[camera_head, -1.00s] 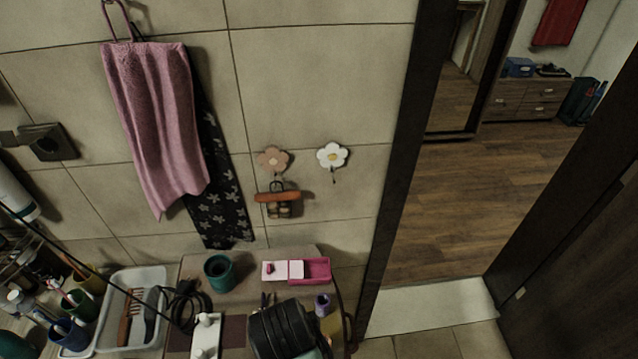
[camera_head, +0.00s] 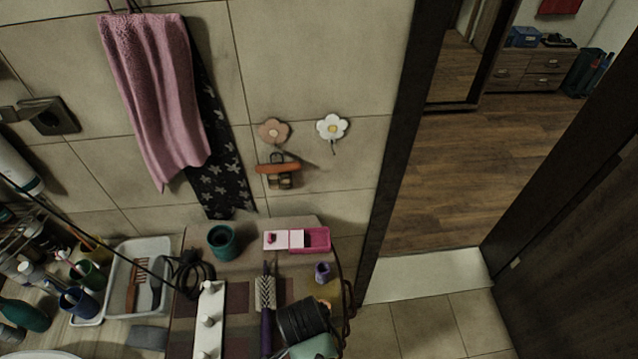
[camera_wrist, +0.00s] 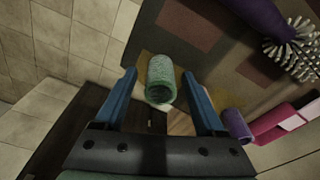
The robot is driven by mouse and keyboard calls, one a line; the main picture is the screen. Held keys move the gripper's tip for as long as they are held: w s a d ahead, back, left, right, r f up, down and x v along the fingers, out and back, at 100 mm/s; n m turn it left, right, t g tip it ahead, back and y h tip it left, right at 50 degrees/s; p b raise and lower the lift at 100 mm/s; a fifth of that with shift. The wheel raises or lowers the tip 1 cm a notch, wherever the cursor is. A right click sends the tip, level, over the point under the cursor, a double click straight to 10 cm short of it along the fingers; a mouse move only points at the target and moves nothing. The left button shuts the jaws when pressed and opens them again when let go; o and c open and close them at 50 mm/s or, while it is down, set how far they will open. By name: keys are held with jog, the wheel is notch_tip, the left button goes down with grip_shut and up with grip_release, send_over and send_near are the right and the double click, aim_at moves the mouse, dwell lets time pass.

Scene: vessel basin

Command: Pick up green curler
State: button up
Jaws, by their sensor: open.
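The green curler (camera_wrist: 161,80) is a small ribbed cylinder. In the wrist view it lies between the two blue fingers of my gripper (camera_wrist: 159,74), near their tips. My gripper is open, with a gap visible on the left side of the curler; firm contact cannot be told. In the head view the black end of my arm is low over the table, and it hides the fingertips and the green curler.
A purple curler (camera_head: 322,272) stands close by, also in the wrist view (camera_wrist: 237,126). A hairbrush (camera_head: 265,300) lies left of my arm. A pink box (camera_head: 316,240) and a teal cup (camera_head: 222,241) stand at the back. A white hook rail (camera_head: 209,320) lies left.

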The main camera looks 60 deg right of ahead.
grip_shut()
jog(key=shift+r, duration=0.1)
dwell(0.3)
